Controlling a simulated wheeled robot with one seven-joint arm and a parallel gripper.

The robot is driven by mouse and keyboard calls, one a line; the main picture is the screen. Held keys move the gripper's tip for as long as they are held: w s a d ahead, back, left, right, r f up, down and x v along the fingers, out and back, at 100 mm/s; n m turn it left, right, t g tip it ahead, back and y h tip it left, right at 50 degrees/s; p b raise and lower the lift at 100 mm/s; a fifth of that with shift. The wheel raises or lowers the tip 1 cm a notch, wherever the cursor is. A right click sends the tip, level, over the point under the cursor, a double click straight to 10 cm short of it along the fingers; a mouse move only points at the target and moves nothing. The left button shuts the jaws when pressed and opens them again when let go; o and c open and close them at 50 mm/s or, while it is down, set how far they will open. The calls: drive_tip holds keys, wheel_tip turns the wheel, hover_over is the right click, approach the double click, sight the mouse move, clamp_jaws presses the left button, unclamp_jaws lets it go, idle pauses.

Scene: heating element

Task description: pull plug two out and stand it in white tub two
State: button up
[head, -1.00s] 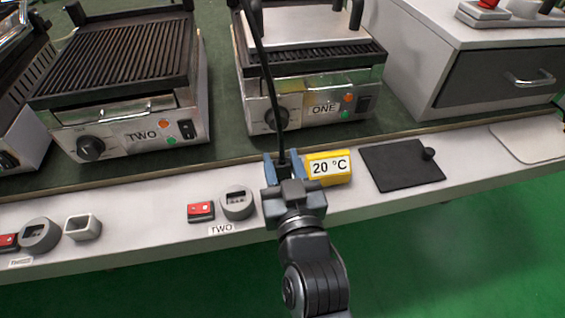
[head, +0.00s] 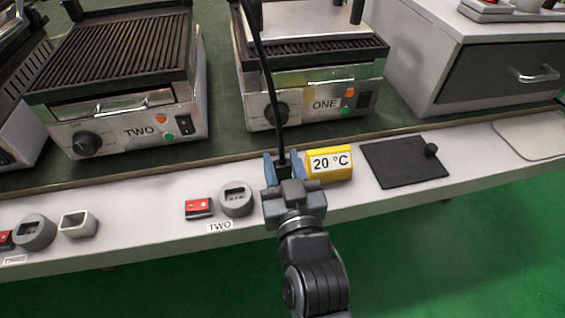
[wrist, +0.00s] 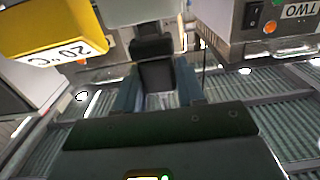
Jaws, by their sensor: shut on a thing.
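My gripper (head: 284,166) is shut on a black plug (wrist: 157,78), with one blue finger on each side. The black cord (head: 266,75) runs up from the plug past the grill marked ONE. The grey round socket marked TWO (head: 236,197) is empty, with its slots showing, just left of my gripper. No white tub shows clearly beside that socket in the head view; my gripper covers the spot to its right. In the wrist view a pale block (wrist: 142,10) lies at the plug's far end. I cannot tell if it is tub two, or if the plug touches it.
A yellow 20 °C block (head: 330,164) stands close to the right of my gripper. A red switch (head: 199,208) is left of socket two. Another socket (head: 34,231) and a white square tub (head: 78,223) are farther left. A black plate with a knob (head: 404,161) lies right.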

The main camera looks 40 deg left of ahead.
sight(282, 177)
drive_tip(key=shift+f+b, duration=1.5)
drive_tip(key=shift+f, duration=0.15)
drive_tip(key=o, duration=1.1)
drive_tip(key=shift+o, duration=0.2)
drive_tip(key=v, duration=0.8)
drive_tip(key=shift+a, duration=0.1)
